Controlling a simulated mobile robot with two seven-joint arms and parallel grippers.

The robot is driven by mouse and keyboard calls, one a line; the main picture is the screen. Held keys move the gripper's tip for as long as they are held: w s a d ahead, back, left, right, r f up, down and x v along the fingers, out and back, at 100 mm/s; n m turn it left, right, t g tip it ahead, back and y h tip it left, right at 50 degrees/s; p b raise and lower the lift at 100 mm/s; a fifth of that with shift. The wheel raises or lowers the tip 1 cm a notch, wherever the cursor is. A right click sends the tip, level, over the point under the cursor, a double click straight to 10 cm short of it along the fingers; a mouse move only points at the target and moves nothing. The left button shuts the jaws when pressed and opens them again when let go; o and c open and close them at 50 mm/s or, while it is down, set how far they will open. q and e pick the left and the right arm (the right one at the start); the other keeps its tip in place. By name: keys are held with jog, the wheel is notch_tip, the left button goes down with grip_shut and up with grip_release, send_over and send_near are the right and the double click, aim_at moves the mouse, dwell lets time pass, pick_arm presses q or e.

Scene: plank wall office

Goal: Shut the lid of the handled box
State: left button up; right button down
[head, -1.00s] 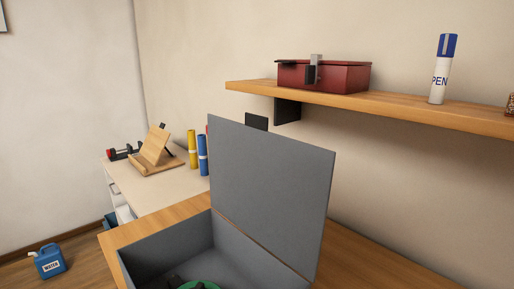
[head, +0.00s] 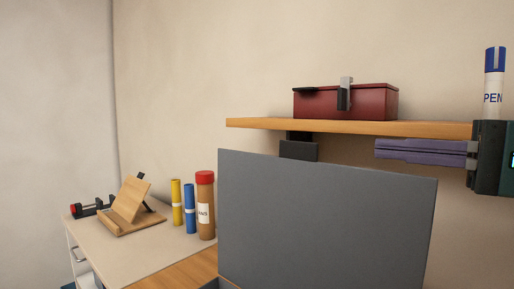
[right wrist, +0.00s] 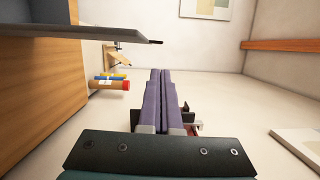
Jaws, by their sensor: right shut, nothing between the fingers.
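The handled box is grey, and its lid (head: 325,225) stands open and upright in the head view. Only a corner of the box body (head: 222,284) shows at the bottom edge; its inside is out of view. A dark flat piece (head: 298,150) shows just above the lid's top edge; I cannot tell if it is the handle. My right gripper (head: 378,150) is shut and empty, its purple fingers pointing left above the lid's right part, apart from it. In the right wrist view its fingertips (right wrist: 160,72) lie beside the edge-on lid (right wrist: 90,33). My left gripper is not in view.
A wooden shelf (head: 260,125) on the wall carries a red box (head: 345,103) and a pen-labelled tube (head: 494,75), close to my right gripper. A side table (head: 150,245) at left holds a tablet stand (head: 130,205) and several cylinders (head: 205,210).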

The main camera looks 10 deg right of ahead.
jog(key=p+x, duration=0.2)
jog(key=x, duration=0.7)
jog(key=shift+a+f, duration=0.15)
jog(key=shift+a, duration=0.1)
